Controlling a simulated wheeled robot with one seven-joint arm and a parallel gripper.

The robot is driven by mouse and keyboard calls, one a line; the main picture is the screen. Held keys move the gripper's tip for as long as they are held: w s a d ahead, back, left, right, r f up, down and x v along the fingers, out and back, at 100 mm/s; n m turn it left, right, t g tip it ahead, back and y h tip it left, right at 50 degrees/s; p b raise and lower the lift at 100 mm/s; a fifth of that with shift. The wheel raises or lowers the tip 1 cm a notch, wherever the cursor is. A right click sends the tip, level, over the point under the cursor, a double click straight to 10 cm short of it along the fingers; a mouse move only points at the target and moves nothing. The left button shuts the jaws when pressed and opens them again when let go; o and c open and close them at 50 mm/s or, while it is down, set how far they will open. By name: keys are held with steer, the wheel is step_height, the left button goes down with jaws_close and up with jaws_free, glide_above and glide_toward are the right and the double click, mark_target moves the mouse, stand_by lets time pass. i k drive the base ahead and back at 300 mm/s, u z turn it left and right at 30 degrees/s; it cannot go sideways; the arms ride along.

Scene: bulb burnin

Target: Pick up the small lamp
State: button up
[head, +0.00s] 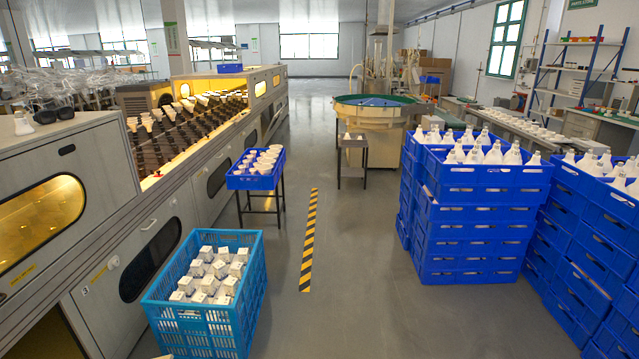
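Several lamps are in view, and I cannot tell which one is the small lamp. A single white bulb (22,124) stands on top of the grey machine at the far left, beside dark round parts (56,114). Rows of white bulbs (187,103) sit in dark holders on the lit machine bed. Larger white bulbs (494,153) stand upright in the stacked blue crates (484,193) at the right. Small white pieces (349,136) lie on a small stand in the middle distance, too small to make out.
A light-blue basket (196,321) of white boxed pieces stands on the floor in front. A blue tray (254,182) of white parts rests on a stand behind it. The grey floor (360,260) in the middle is clear, with a yellow-black strip (309,240).

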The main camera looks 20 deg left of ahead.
mark_target(23, 126)
steer(key=u, duration=0.2)
steer(key=i, duration=1.2)
steer(key=u, duration=0.75)
steer(key=i, duration=1.05)
steer(key=u, duration=1.3)
steer(key=i, duration=1)
steer(key=u, duration=0.6)
